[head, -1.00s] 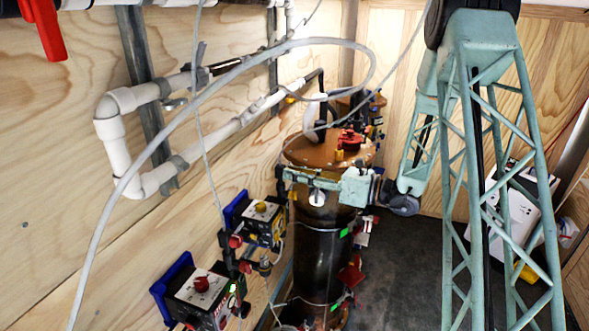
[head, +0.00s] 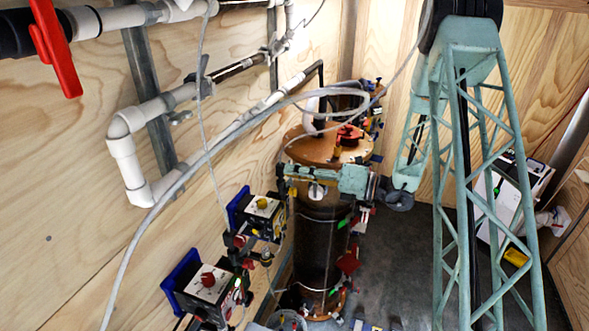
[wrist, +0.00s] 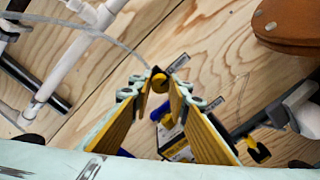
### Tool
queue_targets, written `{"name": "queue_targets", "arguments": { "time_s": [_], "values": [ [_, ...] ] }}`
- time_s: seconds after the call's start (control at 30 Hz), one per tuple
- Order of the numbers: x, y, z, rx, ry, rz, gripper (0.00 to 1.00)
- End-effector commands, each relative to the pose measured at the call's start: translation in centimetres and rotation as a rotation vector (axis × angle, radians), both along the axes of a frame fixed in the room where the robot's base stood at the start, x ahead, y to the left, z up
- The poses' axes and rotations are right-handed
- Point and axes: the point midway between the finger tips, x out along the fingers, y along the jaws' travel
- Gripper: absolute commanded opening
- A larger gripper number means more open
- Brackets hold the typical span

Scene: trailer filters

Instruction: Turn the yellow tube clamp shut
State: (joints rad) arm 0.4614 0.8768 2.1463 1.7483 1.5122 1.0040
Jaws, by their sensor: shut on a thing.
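The yellow tube clamp (wrist: 159,83) shows in the wrist view as a small yellow piece with a dark part, between the tips of my two yellow-padded fingers. My gripper (wrist: 158,84) is shut on it, with the fingers converging toward their tips. In the head view my gripper (head: 284,176) reaches left, in front of the upper part of the dark filter column (head: 322,245). The clamp cannot be made out there. How far the clamp is turned cannot be told.
Pump boxes with blue backs (head: 207,285) are on the wooden wall at lower left. A pale hose (head: 190,170) arcs from the pipes toward the copper-coloured lid (head: 310,145). A red-handled valve (head: 55,50) is at upper left. Dark floor is open right of the column.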

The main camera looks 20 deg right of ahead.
Motion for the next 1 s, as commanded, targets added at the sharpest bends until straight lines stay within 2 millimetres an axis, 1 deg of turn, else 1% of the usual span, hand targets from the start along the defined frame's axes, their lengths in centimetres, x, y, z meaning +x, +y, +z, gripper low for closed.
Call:
{"name": "queue_targets", "arguments": {
  "time_s": [0.5, 0.53, 0.67, 0.7, 1.0],
  "values": [
    [0.00, 0.00, -0.03, 0.015, 0.021, 0.000, 0.06],
    [0.00, 0.00, -0.03, 0.015, 0.021, 0.000, 0.17],
    [-0.01, 0.00, -0.02, 0.015, 0.020, 0.000, 0.29],
    [0.00, 0.00, -0.01, 0.015, 0.020, 0.000, 0.30],
    [-0.01, -0.03, -0.01, 0.015, 0.020, 0.000, 0.30]
  ]
}}
